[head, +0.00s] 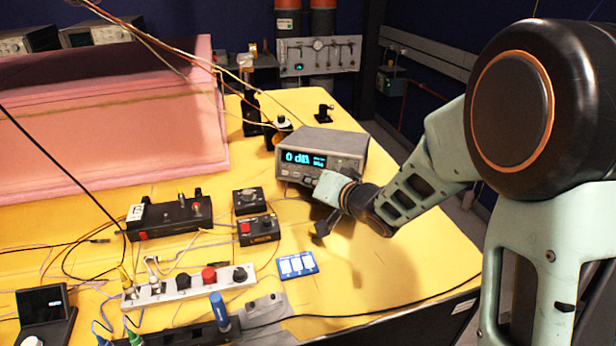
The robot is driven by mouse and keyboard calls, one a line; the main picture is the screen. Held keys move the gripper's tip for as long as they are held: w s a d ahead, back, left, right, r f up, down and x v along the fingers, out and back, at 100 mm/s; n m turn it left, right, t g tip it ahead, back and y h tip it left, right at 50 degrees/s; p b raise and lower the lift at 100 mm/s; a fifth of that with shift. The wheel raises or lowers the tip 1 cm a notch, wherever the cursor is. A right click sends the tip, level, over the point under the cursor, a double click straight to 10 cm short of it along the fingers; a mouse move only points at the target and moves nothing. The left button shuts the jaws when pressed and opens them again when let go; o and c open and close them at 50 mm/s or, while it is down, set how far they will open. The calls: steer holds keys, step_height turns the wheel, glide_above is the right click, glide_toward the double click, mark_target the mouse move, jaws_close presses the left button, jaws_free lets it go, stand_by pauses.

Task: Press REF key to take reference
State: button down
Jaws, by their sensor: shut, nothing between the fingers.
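A grey bench meter (330,141) stands on the yellow table, right of the middle in the head view. Its lit blue display (303,159) reads about "0 dB", with smaller text beside it that I cannot read. A row of small keys runs along its front panel, but the REF key cannot be picked out. My gripper (319,237) is shut and empty, in front of and below the meter, with its fingers pointing down toward the table. My wrist covers the lower right part of the front panel. I cannot tell whether the fingertips touch anything.
A pink foam enclosure (100,130) fills the back left. Black boxes (170,217), a strip with several knobs (190,285) and a blue-and-white block (296,265) lie left of my gripper. Cables cross the table. Bare yellow table (425,265) is free at the right.

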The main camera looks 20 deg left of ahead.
steer(key=shift+s, duration=0.15)
steer(key=shift+s+r, duration=0.15)
steer(key=shift+s, duration=0.4)
steer(key=shift+s, duration=0.1)
steer(key=shift+s+r, duration=0.25)
steer(key=shift+s, duration=0.95)
steer(key=shift+s+r, duration=0.2)
steer(key=shift+s, duration=0.95)
